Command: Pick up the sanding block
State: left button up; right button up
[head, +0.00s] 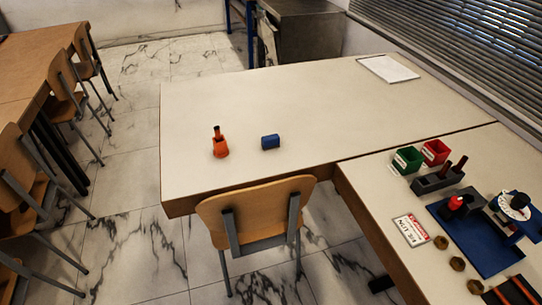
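A small blue block (270,142) lies on the white table (300,110), near its front edge and left of the table's middle. It looks like the sanding block, though its surface detail is too small to make out. An orange holder (220,149) with a dark-tipped stick upright in it stands a short way to its left, apart from it. Neither of my grippers is in view, and nothing touches the blue block.
A wooden chair (256,212) stands at the table's front edge, just below the block. The right-hand table carries a green bin (407,159), a red bin (436,151), a blue tray (490,255) and a sign card (411,230). The white table's middle is clear.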

aim_at(271, 141)
jog(key=k+z, duration=0.15)
jog(key=z, duration=0.3)
jog(key=k+z, duration=0.1)
jog(key=z, duration=0.35)
jog(key=k+l+z, duration=0.1)
jog(key=z, duration=0.3)
jog(key=j+z, duration=0.75)
jog(key=k+j+z, duration=0.1)
jog(key=j+z, duration=0.3)
jog(key=k+j+z, duration=0.1)
jog(key=j+z, duration=0.3)
